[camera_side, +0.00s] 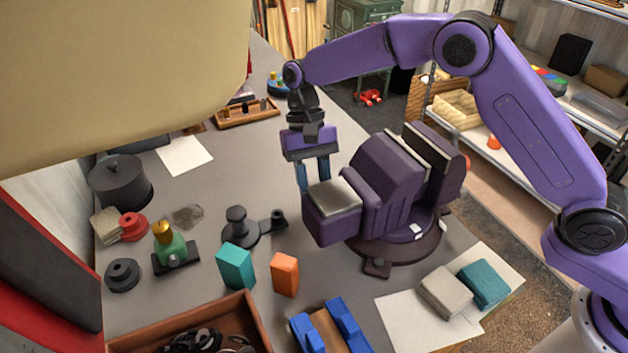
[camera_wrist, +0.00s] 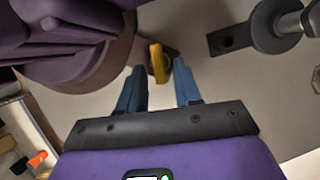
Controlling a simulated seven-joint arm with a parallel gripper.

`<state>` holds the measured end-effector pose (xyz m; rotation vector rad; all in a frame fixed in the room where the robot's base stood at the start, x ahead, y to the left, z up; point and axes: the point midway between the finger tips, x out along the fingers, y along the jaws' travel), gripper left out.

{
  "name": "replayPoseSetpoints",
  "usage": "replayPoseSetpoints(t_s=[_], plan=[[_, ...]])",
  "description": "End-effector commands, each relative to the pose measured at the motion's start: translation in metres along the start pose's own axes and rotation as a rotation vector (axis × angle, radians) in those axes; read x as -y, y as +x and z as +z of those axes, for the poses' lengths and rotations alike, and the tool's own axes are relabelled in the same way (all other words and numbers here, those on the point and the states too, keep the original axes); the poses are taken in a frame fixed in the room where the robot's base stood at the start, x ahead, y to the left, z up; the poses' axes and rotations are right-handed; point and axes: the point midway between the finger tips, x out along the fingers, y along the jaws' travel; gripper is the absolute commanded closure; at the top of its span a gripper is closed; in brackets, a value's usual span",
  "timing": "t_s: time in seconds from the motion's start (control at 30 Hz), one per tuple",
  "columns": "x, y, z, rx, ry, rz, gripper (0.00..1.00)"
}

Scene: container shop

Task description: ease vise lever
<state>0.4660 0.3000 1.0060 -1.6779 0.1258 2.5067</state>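The purple vise (camera_side: 385,185) with pale jaw faces stands on a round brown base; part of it also fills the upper left of the wrist view (camera_wrist: 60,35). A small yellow lever (camera_wrist: 158,62) on a dark tab at the base edge shows in the wrist view. I cannot make it out in the side view, where the vise probably hides it. My gripper (camera_side: 314,183) points down at the vise's left side. Its blue fingers (camera_wrist: 159,72) are apart and empty, with the yellow lever ahead of and between their tips. Contact with the lever cannot be told.
A dark post with a side arm (camera_side: 240,226) stands left of the vise; it also shows in the wrist view (camera_wrist: 272,27). Teal (camera_side: 236,266) and orange (camera_side: 285,274) blocks and a blue fixture (camera_side: 345,318) stand in front. Grey table is clear behind my gripper.

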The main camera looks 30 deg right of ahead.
Motion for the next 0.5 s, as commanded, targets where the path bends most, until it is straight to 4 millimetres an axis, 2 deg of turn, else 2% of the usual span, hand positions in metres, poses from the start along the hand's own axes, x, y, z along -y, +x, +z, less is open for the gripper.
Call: replayPoseSetpoints(t_s=[0.33, 0.5], plan=[[0.0, -0.002, 0.0, 0.001, 0.001, -0.001, 0.62], [0.001, -0.019, -0.001, -0.002, 0.001, -0.004, 0.62]])
